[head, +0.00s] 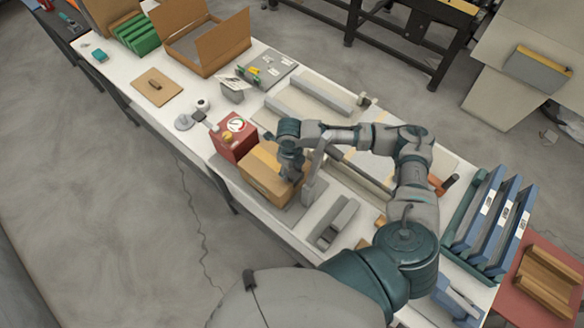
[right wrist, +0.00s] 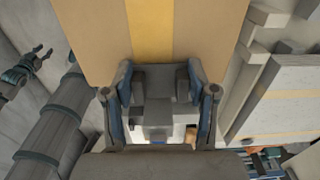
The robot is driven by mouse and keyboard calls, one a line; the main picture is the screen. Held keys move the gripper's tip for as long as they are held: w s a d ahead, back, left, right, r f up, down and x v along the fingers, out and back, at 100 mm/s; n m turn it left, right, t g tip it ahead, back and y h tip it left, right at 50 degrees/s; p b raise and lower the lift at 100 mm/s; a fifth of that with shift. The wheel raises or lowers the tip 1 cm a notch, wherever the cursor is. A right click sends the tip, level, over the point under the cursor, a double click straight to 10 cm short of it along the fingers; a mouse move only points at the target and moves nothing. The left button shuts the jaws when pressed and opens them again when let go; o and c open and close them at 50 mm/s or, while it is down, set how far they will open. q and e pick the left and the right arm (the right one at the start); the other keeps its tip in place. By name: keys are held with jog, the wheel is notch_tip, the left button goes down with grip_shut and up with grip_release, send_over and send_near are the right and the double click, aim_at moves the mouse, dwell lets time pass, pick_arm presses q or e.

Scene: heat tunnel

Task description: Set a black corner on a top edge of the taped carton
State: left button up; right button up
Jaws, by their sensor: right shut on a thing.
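The taped carton (head: 258,178) stands on the white bench in the head view, a brown box with a yellow tape stripe. In the right wrist view its cardboard face (right wrist: 205,35) and tape fill the top middle. My right gripper (head: 291,176) is at the carton's right side, by its top edge. In the right wrist view my right gripper (right wrist: 168,92) is shut on a dark grey piece, the black corner (right wrist: 158,84), close to the carton. Whether the corner touches the carton I cannot tell. My left gripper (right wrist: 40,57) shows small at the left, fingers apart, away from the carton.
A red box (head: 234,138) stands just left of the carton. A grey tool-like block (head: 336,222) lies to its right. An open cardboard box (head: 203,42) and green dividers stand at the far end. Blue upright racks (head: 487,220) stand at the right.

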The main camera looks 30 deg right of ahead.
jog(key=shift+a, duration=0.1)
jog(key=shift+d+f, duration=0.1)
jog(key=shift+d, duration=0.25)
jog(key=shift+d+f, duration=0.2)
jog(key=shift+d, duration=0.1)
jog(key=o, duration=1.1)
jog(key=shift+o, duration=0.9)
jog(key=shift+a, duration=0.1)
jog(key=shift+a+r, duration=0.1)
jog(key=shift+a, duration=0.2)
jog(key=shift+o, duration=1.1)
jog(key=shift+a, duration=0.1)
pick_arm(q)
jog(key=shift+a, duration=0.35)
